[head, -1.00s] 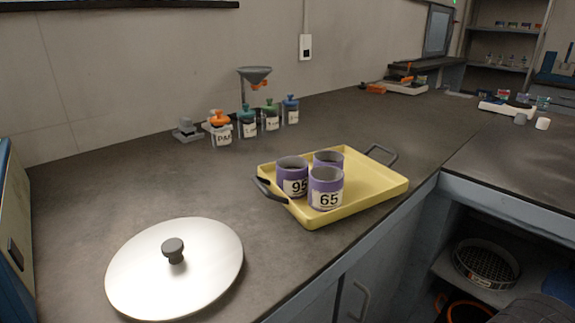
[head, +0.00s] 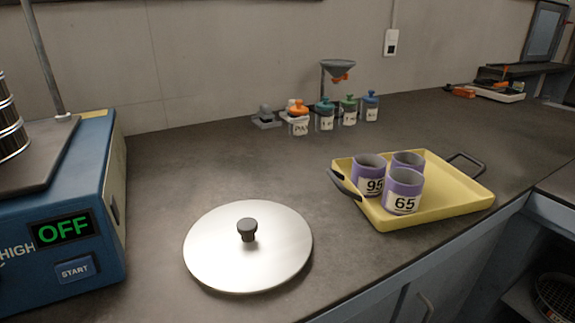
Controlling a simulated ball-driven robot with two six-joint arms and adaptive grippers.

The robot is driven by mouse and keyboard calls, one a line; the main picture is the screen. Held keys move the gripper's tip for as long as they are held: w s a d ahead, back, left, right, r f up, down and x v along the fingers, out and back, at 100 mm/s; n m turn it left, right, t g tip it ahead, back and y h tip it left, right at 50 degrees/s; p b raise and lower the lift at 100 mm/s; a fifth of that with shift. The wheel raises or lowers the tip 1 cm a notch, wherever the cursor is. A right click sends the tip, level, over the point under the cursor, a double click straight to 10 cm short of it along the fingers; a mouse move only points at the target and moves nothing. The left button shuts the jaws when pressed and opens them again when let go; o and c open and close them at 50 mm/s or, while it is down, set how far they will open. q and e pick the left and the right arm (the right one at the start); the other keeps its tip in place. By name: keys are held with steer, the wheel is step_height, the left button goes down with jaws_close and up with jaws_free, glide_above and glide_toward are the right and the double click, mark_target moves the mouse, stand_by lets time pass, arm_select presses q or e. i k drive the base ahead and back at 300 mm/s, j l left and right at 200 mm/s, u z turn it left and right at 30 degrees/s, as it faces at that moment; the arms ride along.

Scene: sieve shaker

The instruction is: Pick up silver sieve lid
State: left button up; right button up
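The silver sieve lid (head: 215,250) is a round, shiny disc lying flat on the dark counter, near the lower middle of the head view. A dark knob (head: 247,229) stands up at its centre. Nothing covers the lid. Neither of my grippers shows in the head view.
The blue shaker (head: 110,215) with an OFF display stands left of the lid. A yellow tray (head: 452,207) with three purple cups sits to the right. The counter (head: 190,160) behind the lid is bare.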

mark_target(249, 247)
steer(key=k+l+u, duration=0.15)
steer(key=u, duration=0.25)
steer(key=k+u, duration=0.7)
steer(key=u, duration=0.15)
